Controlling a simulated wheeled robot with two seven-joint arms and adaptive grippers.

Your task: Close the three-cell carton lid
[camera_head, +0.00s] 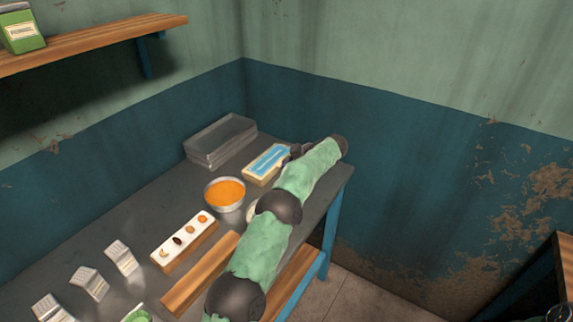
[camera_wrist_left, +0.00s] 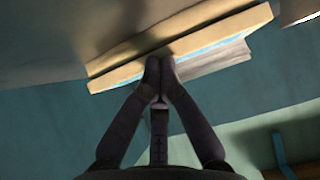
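A cream carton with a blue panel on top (camera_head: 266,162) stands near the far end of the table. It also shows close up in the left wrist view (camera_wrist_left: 125,70), as long cream edges with blue between them. I cannot tell how far its lid stands open. My left gripper (camera_head: 296,151) is at the carton's right side, partly hidden by my arm. In the left wrist view its two fingertips (camera_wrist_left: 160,72) are together at the carton's edge, with nothing visible between them. I cannot tell whether they touch it. My right gripper is not in view.
A metal bowl of orange food (camera_head: 225,193) stands near the carton. Clear stacked trays (camera_head: 220,140) are behind it.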

